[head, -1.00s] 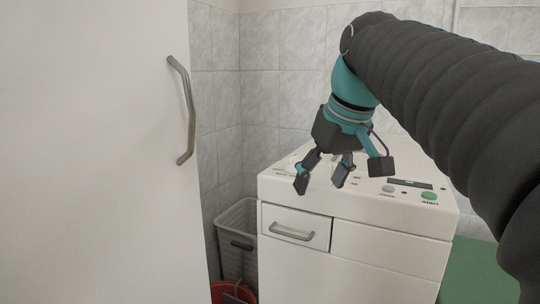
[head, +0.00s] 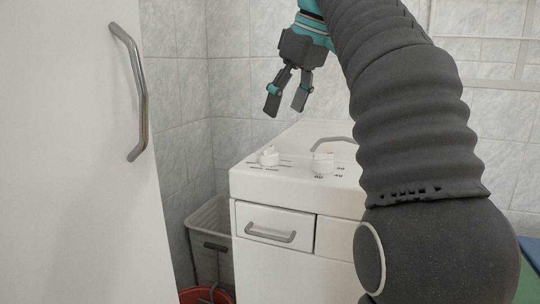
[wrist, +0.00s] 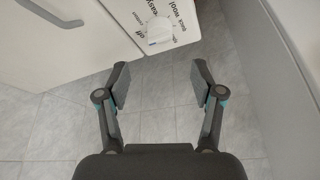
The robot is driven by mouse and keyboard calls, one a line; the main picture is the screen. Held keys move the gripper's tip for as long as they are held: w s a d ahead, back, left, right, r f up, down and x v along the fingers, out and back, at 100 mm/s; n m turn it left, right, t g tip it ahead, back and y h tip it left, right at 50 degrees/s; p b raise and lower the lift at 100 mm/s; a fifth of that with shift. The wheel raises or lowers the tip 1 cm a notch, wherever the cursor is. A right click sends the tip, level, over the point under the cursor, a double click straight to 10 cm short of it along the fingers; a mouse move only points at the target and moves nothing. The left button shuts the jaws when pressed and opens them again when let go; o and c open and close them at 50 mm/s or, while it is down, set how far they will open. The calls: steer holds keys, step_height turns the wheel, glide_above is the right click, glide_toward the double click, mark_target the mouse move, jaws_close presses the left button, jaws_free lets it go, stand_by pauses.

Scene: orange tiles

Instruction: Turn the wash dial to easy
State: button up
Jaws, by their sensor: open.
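The washing machine (head: 262,196) is white, with two white dials on its top panel. The left dial (head: 269,156) has small marks around it. The right dial (head: 323,164) has numbers beside it. In the wrist view, a white dial (wrist: 159,31) stands among printed words including "easy", "wool" and "off", near the top of the picture. My gripper (head: 286,103) is open and empty, above and behind the left dial in the head view. In the wrist view my gripper (wrist: 162,88) has its fingers apart, with the floor between them and the dial beyond the fingertips.
A white door or cabinet with a metal handle (head: 137,95) fills the left. A drawer with a handle (head: 270,236) is on the machine's front. A light basket (head: 205,243) and a red bucket (head: 190,296) stand in the gap beside it. Tiled walls are behind.

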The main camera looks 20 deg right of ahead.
mark_target(271, 148)
steer(key=b+x, duration=0.4)
steer(key=x, duration=0.6)
steer(key=shift+w+f, duration=0.1)
steer(key=shift+f, duration=0.15)
steer(key=c, duration=1.1)
